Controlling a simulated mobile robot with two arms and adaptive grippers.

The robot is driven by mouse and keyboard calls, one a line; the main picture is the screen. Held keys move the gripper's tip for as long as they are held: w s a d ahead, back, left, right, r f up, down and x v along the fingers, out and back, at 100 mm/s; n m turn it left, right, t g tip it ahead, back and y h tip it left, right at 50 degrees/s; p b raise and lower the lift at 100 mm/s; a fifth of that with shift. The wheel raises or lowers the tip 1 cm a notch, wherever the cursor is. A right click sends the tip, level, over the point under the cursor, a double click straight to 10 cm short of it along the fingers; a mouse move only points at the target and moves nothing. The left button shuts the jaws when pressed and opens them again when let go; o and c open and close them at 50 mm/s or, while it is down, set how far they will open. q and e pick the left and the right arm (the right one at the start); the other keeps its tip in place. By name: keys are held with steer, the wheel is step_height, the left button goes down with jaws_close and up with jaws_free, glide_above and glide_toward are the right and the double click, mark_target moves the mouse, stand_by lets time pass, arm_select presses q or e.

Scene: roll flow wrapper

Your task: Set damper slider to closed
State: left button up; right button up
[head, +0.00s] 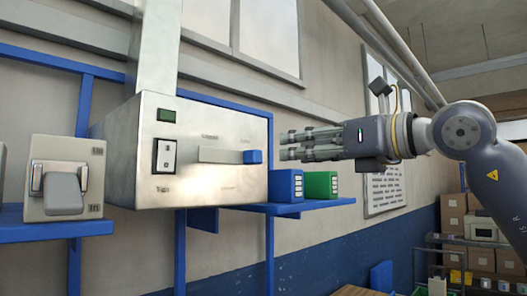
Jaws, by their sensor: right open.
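The damper slider is a blue knob (252,157) at the right end of a pale horizontal slot plate (220,155). It sits on the front of a brushed-metal box (215,182). Small labels stand above the two ends of the slot, too blurred to read surely. My right gripper (286,146) is open and empty, its fingers pointing left. In the picture its fingertips are just right of the knob, with a gap between; the depth of that gap is hard to tell. My left gripper is not in view.
The box also carries a rocker switch (164,156) and a dark green indicator (166,116). Blue (285,186) and green (320,185) blocks stand on a blue shelf (310,205) below my right gripper. A lever switch unit (45,206) is at left.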

mark_target(259, 153)
steer(key=p+x, duration=0.4)
steer(key=x, duration=0.5)
steer(key=shift+a, duration=0.1)
steer(key=shift+w+a+f, duration=0.1)
steer(key=shift+w+a, duration=0.3)
jaws_close()
